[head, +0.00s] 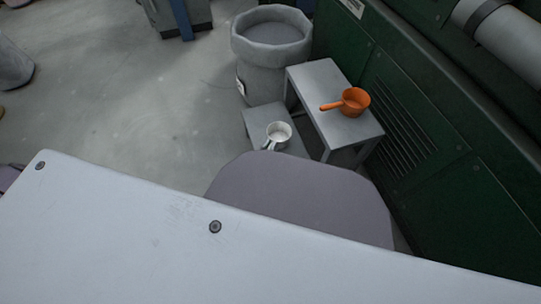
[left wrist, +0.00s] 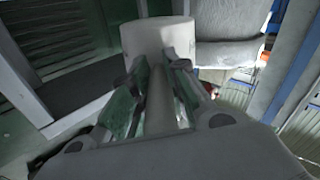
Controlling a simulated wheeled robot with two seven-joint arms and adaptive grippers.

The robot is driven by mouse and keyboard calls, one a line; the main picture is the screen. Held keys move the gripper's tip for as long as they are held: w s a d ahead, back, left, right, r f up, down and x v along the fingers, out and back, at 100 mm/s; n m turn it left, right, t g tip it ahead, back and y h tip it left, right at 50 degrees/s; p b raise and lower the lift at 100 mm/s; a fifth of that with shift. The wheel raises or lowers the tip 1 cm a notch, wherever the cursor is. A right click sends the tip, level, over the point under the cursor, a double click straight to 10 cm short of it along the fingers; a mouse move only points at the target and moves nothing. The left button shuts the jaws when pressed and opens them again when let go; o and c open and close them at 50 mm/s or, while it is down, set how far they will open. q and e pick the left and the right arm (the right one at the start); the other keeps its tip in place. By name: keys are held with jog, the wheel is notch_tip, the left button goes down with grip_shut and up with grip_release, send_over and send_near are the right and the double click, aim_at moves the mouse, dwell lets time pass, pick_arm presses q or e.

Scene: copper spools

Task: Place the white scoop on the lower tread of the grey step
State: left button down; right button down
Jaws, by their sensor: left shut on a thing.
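The white scoop (head: 279,133) appears over the lower tread (head: 258,121) of the grey step (head: 316,80) in the head view. I cannot tell whether it touches the tread or hangs just above it. In the left wrist view, its pale bowl (left wrist: 157,36) is beyond the fingers, and its handle runs back between them. My left gripper (left wrist: 160,78) is shut on that handle. In the head view, only a dark bit of the gripper (head: 268,144) shows at the handle; the rest is hidden. My right gripper is in neither view.
An orange scoop (head: 353,101) stands on the upper tread, its handle pointing left. A large grey bin (head: 264,75) stands behind the lower tread. A green machine cabinet (head: 425,110) borders the step on the right. The floor (head: 150,105) at left is open.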

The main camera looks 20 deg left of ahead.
pick_arm(q)
jog(key=shift+f, duration=0.45)
jog(key=shift+f+b, duration=1.15)
jog(key=shift+f, duration=0.7)
jog(key=shift+f, duration=0.15)
jog(key=c, duration=1.4)
grip_release()
